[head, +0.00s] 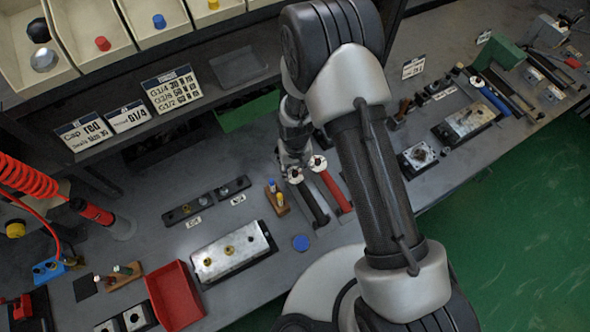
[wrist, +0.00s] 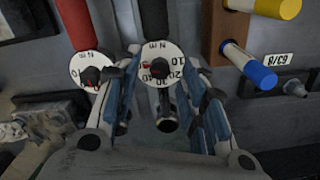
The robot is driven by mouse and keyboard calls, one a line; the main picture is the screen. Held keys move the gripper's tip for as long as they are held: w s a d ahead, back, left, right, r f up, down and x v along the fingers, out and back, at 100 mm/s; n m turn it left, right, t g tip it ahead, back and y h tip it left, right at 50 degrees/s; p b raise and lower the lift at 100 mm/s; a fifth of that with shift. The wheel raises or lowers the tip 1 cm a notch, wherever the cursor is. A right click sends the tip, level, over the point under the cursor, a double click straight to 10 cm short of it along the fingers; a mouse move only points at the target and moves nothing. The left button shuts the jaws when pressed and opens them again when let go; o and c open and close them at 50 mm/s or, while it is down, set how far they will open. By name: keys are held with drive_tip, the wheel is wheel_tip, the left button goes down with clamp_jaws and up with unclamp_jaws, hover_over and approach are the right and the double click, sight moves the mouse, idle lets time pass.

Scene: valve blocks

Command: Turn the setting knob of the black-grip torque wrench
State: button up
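The black-grip torque wrench (head: 311,203) lies on the bench, its white dial (head: 295,175) at the end towards my arm's wrist. In the wrist view its black grip (wrist: 153,22) points up the picture, and its white scale dial (wrist: 152,58) has a dark knob with a red mark in the middle. My gripper (wrist: 162,66) is open, with one finger on each side of this dial and knob. Whether either finger touches the knob I cannot tell. In the head view my gripper (head: 291,160) is just behind the dial, partly hidden by my arm.
The red-grip torque wrench (head: 337,192) lies close beside it; its dial (wrist: 91,72) is just left of my left finger. A wooden block with yellow and blue plugs (head: 277,198) stands on the other side. A metal valve block (head: 233,253) and a red tray (head: 174,295) are nearer.

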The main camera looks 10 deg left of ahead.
drive_tip(key=shift+f, duration=0.5)
clamp_jaws()
